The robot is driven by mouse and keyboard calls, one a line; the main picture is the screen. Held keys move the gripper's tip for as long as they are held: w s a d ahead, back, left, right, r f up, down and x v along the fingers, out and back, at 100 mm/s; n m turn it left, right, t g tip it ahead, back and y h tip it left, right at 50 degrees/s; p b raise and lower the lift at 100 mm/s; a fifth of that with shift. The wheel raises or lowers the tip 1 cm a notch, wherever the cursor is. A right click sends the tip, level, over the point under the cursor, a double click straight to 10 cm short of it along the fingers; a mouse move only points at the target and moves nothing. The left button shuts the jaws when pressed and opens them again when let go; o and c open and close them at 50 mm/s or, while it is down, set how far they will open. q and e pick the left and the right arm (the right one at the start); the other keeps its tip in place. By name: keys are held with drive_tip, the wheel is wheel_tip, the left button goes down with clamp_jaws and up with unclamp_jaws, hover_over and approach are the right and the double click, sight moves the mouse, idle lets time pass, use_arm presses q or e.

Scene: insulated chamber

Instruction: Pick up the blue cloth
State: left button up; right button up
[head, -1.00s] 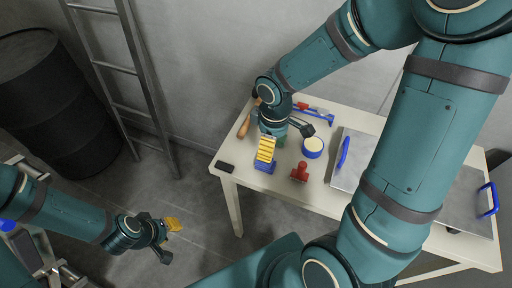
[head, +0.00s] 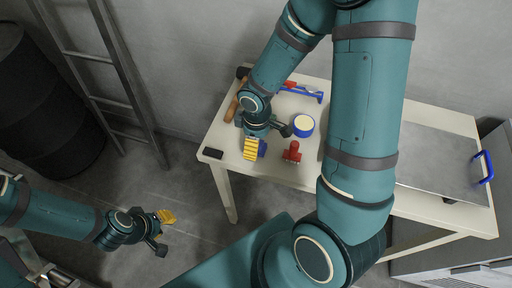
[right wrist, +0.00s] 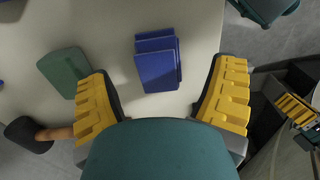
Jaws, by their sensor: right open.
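The blue cloth (right wrist: 157,62) looks like a small folded stack on the pale table, between and ahead of my right gripper's fingers in the right wrist view. In the head view a little of its blue (head: 263,148) shows beside the yellow finger pad. My right gripper (head: 268,143) is open above it, pointing down; its yellow-padded fingers (right wrist: 165,110) stand wide apart with nothing between the pads. My left gripper (head: 165,232) is open and empty over the floor, left of the table.
On the table (head: 460,217) are a red object (head: 292,152), a blue roll with a cream top (head: 303,125), a wooden-handled tool (head: 232,110), a small black block (head: 212,153) and a metal lid with blue handle (head: 440,165). A dark green piece (right wrist: 65,72) lies left of the cloth.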

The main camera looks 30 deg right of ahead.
drive_tip(key=shift+f+b, duration=0.35)
drive_tip(key=shift+f, duration=1.2)
drive_tip(key=c, duration=1.2)
drive_tip(key=shift+o, duration=0.2)
drive_tip(key=shift+r, duration=0.1)
wheel_tip(320, 180, up, 10)
drive_tip(key=p, duration=0.3)
drive_tip(key=o, duration=0.5)
drive_tip(key=shift+w, duration=0.1)
drive_tip(key=c, duration=0.5)
